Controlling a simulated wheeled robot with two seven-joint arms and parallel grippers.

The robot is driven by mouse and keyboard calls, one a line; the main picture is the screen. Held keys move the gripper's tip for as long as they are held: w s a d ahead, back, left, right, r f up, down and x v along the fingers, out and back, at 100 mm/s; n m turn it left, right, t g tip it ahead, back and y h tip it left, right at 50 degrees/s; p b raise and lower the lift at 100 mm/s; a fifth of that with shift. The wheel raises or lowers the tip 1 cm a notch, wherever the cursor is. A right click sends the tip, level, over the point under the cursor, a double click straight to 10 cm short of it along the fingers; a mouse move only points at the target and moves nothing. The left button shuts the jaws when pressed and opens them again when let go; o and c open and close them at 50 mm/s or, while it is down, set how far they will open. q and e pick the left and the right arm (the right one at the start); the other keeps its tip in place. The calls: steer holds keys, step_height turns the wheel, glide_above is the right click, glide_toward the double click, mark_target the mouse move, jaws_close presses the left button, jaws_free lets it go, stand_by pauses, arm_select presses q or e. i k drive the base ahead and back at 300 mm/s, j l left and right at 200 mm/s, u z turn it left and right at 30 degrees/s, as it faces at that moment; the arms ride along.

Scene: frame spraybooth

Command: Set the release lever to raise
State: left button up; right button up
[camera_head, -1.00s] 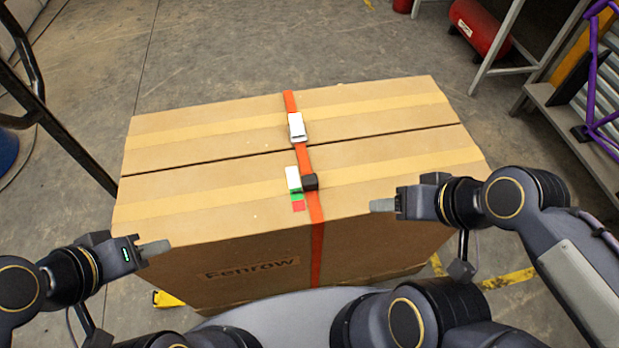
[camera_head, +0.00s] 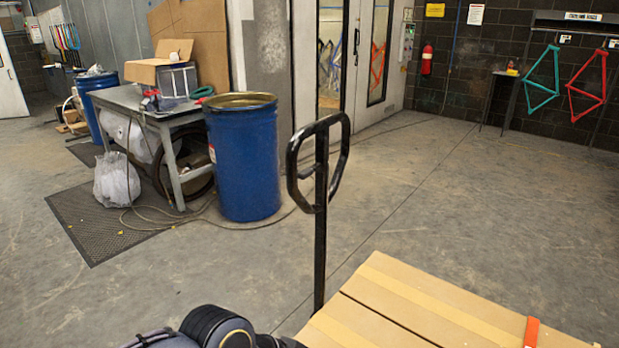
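A black pallet-jack handle (camera_head: 320,215) stands upright near the middle of the view. It has a looped grip at the top and a straight shaft running down behind the cardboard box. The large cardboard box (camera_head: 420,305) with an orange strap (camera_head: 531,332) lies at the lower right. Part of my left arm shows at the bottom edge, left of the handle and below it. Neither gripper's fingers are in view.
A blue drum (camera_head: 243,160) stands behind and left of the handle. A workbench (camera_head: 150,108) with a box and tools, and a plastic bag (camera_head: 117,180), are farther left. A dark mat (camera_head: 95,225) lies on the floor. Open concrete floor (camera_head: 450,190) extends right of the handle.

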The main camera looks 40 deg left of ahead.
mark_target(304, 173)
steer(key=k+j, duration=0.15)
steer(key=j, duration=0.2)
steer(key=k+j+z, duration=0.1)
steer(key=j, duration=0.3)
steer(key=k+j, duration=0.3)
steer(key=k+j+z, duration=0.1)
steer(key=j, duration=0.3)
steer(key=i+j+z, duration=0.1)
steer(key=j, duration=0.8)
steer(key=j+z, duration=0.15)
steer(key=j, duration=0.8)
steer(key=i+j, duration=0.45)
steer(key=j, duration=0.15)
